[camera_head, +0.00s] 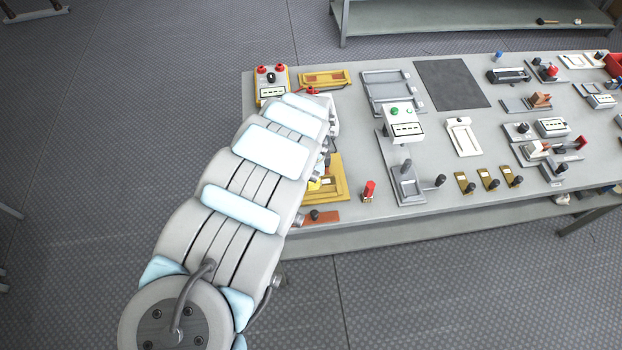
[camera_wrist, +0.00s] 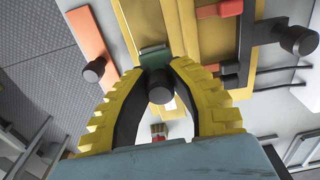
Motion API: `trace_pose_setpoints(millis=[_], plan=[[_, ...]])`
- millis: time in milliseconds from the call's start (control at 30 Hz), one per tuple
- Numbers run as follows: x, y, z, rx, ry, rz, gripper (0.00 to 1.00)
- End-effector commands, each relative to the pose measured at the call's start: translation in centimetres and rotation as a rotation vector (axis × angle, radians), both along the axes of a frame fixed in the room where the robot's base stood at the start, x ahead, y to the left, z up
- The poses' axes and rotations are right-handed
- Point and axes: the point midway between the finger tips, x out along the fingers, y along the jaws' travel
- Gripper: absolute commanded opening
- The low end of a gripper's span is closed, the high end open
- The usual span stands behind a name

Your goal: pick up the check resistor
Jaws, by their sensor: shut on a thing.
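In the wrist view my gripper (camera_wrist: 162,68) has its yellow and black fingers closed around a small part with a black round knob (camera_wrist: 159,90) and a dark green piece (camera_wrist: 154,55). I take this part to be the check resistor; its shape is partly hidden by the fingers. It is over or in a yellow fixture (camera_wrist: 130,18); I cannot tell whether it is lifted clear. In the head view my arm hides the gripper and the held part, and the yellow fixture (camera_head: 341,192) shows partly beside the arm.
An orange plate (camera_wrist: 85,32) with a black knob lies left of the fingers in the wrist view. A dark bar (camera_wrist: 262,30) with a black knob stands close on the right. In the head view the grey table (camera_head: 350,232) holds a red-topped part (camera_head: 369,191) and several instruments.

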Motion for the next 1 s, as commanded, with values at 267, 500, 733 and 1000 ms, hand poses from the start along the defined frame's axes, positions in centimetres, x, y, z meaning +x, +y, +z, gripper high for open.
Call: trace_pose_setpoints(millis=[267,500,733,1000], plan=[[-1.7,0.3,2.4,0.004,-0.002,0.000,0.00],[-3.0,0.2,3.9,0.003,0.004,0.002,0.00],[-4.1,0.1,5.5,0.003,0.002,0.001,0.00],[-6.7,0.3,6.5,0.005,0.006,0.002,0.00]])
